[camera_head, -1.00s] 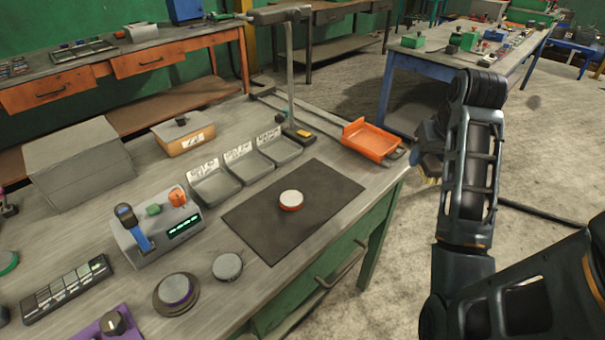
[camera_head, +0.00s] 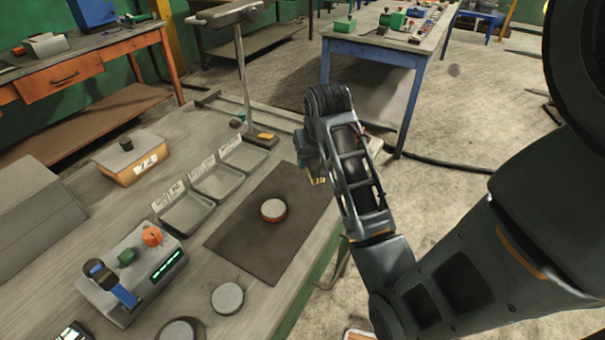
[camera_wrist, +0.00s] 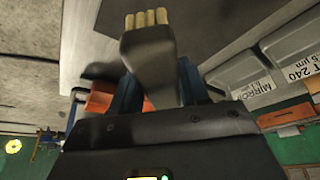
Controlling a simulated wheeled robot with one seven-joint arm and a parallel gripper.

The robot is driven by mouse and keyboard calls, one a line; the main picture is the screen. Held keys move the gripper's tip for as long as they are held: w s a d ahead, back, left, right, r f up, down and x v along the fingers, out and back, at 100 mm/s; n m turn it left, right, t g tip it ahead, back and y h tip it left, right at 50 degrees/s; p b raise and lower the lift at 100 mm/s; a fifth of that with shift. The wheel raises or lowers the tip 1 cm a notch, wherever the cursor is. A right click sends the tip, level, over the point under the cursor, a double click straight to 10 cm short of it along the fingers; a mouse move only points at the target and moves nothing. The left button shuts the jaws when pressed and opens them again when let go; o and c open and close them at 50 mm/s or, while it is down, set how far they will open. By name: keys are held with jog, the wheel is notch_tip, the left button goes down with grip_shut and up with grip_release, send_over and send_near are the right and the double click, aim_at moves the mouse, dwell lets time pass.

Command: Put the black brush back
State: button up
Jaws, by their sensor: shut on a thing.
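The black brush (camera_wrist: 150,65) shows in the wrist view as a dark body with pale tan bristle tufts at its top end. My gripper (camera_wrist: 158,85) is shut on it, with a blue finger on each side. In the head view my gripper (camera_head: 312,165) is at the right edge of the bench, right of the dark mat, and my own arm partly covers it. The pale bristles (camera_head: 318,181) show just below it. An orange part (camera_wrist: 100,98), likely the orange tray, shows behind the left finger in the wrist view. That tray is hidden behind my arm in the head view.
The dark mat (camera_head: 250,235) carries a red-and-white puck (camera_head: 273,210). Labelled grey trays (camera_head: 187,213) lie left of it. A post stand (camera_head: 243,75) rises at the bench's back. A control box (camera_head: 135,270) is at front left. A blue-legged table (camera_head: 372,50) stands beyond.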

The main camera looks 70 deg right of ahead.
aim_at(302, 182)
jog(key=shift+w+a+f, duration=0.25)
jog(key=shift+w+f, duration=0.15)
jog(key=shift+w, duration=0.1)
jog(key=shift+w+a+f, duration=0.25)
jog(key=shift+w+f, duration=0.1)
jog(key=shift+w, duration=0.1)
jog(key=shift+f+p, duration=0.35)
jog(key=shift+f, duration=1.55)
jog(key=shift+f, duration=0.1)
